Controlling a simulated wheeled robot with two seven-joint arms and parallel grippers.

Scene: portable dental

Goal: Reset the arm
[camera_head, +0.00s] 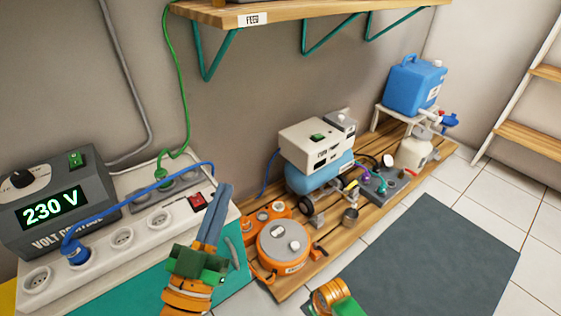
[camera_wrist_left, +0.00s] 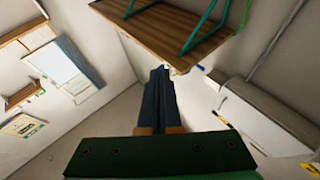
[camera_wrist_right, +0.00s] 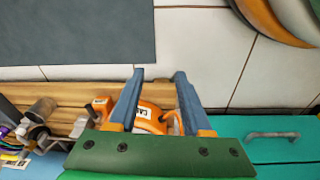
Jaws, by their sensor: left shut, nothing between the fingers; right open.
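My left gripper (camera_head: 222,205) is raised in front of the right end of the white power strip in the head view. Its long blue-grey fingers are together and empty, and they also show closed in the left wrist view (camera_wrist_left: 159,72). My right arm shows only as an orange and green part at the bottom of the head view, with its fingers out of that frame. In the right wrist view my right gripper (camera_wrist_right: 158,76) has its two fingers apart, with nothing held. An orange cable reel lies beyond and below them there.
A voltage unit (camera_head: 55,200) reading 230 V and a power strip (camera_head: 122,238) with a blue plug stand on the teal cabinet. An orange reel (camera_head: 284,245), a compressor (camera_head: 318,145) and a blue canister (camera_head: 414,85) stand on a wooden platform. A shelf (camera_head: 290,12) overhangs; a grey mat (camera_head: 430,255) lies clear.

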